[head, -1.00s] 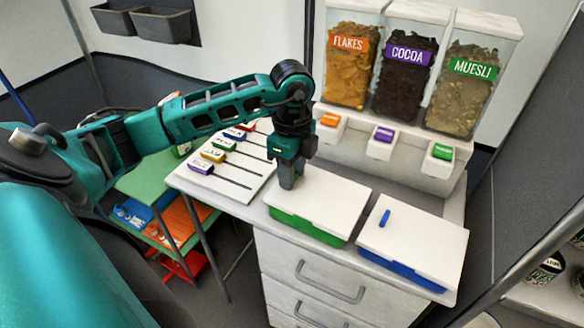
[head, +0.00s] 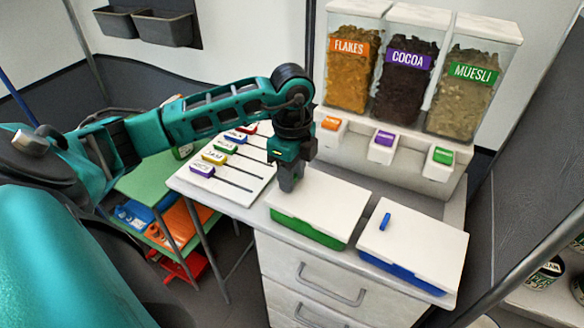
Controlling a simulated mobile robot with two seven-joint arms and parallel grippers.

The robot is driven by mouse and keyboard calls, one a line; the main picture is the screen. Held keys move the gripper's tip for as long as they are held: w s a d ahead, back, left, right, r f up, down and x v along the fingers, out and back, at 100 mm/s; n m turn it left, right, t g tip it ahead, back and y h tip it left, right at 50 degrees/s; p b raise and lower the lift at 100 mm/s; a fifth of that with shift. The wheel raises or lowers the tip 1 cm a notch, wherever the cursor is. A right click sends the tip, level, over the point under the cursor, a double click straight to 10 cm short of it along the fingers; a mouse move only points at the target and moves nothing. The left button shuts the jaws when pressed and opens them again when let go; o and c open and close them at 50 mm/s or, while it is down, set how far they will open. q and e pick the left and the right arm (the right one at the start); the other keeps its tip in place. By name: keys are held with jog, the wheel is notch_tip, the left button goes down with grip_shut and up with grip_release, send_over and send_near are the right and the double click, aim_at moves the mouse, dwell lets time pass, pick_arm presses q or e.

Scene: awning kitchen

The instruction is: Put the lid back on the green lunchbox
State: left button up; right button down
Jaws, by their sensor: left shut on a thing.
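The green lunchbox (head: 305,232) stands on the counter in the head view, with its white lid (head: 322,205) lying flat over its top. The lid looks level and covers the box; whether it sits fully down on the rim I cannot tell. My left gripper (head: 287,186) points down at the lid's back left part. It is shut on the lid's handle, which its fingers hide. My right gripper is not in view.
A blue lunchbox (head: 405,273) with a white lid (head: 420,246) and blue handle (head: 385,220) stands close on the right. Cereal dispensers (head: 405,85) stand behind. A white board with coloured sliders (head: 228,175) lies on the left. Drawers (head: 330,280) are below.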

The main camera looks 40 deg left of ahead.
pick_arm(q)
jog(key=shift+f, duration=0.5)
dwell(0.9)
jog(key=o, duration=1.7)
jog(key=shift+c, duration=0.2)
jog(key=shift+r+p, duration=2.45)
jog(key=shift+r, duration=0.6)
jog(key=shift+c, duration=0.3)
grip_shut()
